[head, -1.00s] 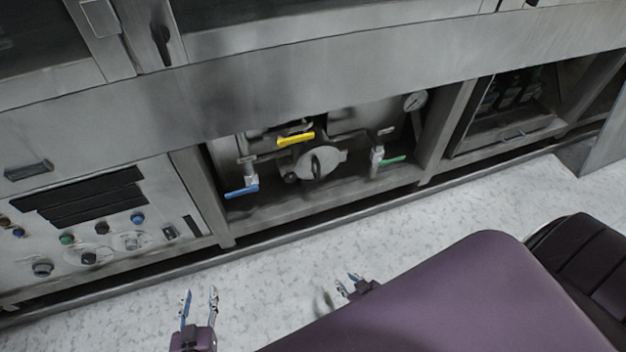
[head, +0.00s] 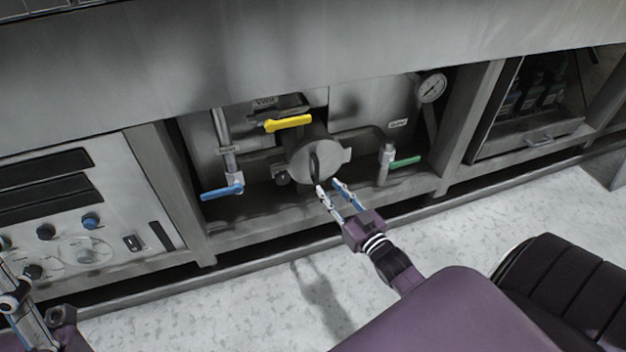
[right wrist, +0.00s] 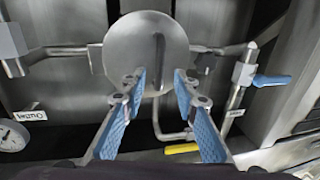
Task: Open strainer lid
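The strainer lid (head: 330,150) is a round grey metal disc in the recess under the machine, and it looks shut. A thin upright handle (head: 314,163) stands out from its face. In the right wrist view the lid (right wrist: 135,48) and its bar-like handle (right wrist: 158,62) show beyond the fingertips. My right gripper (head: 331,188) is open, its fingers pointing at the lid's lower part. In the wrist view the gripper (right wrist: 157,78) has its blue-padded fingers spread with nothing gripped between them. My left gripper (head: 12,285) is partly cut off at the lower left, away from the lid.
A yellow-handled valve (head: 288,123) sits just above the lid. A blue-handled valve (head: 222,191) is to the left and a green-handled valve (head: 404,162) to the right. A pressure gauge (head: 431,88) hangs at upper right. The recess's lower frame (head: 290,222) runs below. The floor in front is clear.

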